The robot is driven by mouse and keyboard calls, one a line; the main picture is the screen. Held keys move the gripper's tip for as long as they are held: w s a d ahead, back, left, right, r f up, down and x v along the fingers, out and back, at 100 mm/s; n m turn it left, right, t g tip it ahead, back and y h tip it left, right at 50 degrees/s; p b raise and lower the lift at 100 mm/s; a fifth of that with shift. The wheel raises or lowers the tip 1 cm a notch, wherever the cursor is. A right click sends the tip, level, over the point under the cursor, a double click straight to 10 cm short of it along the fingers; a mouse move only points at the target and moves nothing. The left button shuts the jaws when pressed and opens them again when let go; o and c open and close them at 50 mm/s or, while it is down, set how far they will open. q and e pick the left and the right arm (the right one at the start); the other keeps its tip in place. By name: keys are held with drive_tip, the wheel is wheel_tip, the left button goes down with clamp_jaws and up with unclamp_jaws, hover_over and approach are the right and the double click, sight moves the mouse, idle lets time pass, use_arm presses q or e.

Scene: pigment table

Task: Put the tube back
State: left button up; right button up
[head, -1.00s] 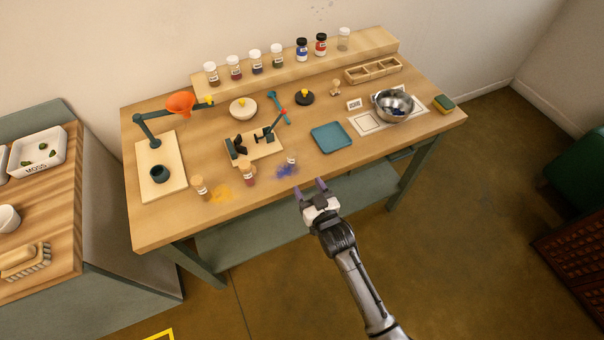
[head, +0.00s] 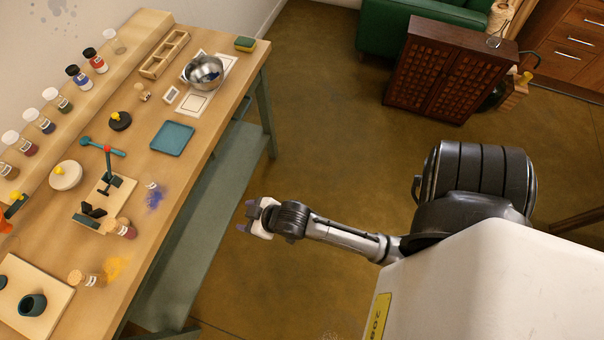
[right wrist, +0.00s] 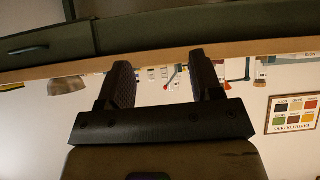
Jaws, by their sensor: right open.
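I cannot tell which one is the task's tube. My right gripper (head: 243,216) is open and empty, out past the table's front edge in the head view. In the right wrist view its two fingers (right wrist: 160,78) are apart with nothing between them. My left gripper is not in view.
Capped jars (head: 58,100) line the raised back shelf. A dark cabinet (head: 450,70) stands across the open floor.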

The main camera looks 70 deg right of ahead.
drive_tip(key=s+d+r+n+g, duration=0.1)
drive_tip(key=s+g, duration=0.5)
drive_tip(key=s, duration=1)
drive_tip(key=shift+s+g, duration=0.25)
drive_tip(key=shift+g, duration=0.15)
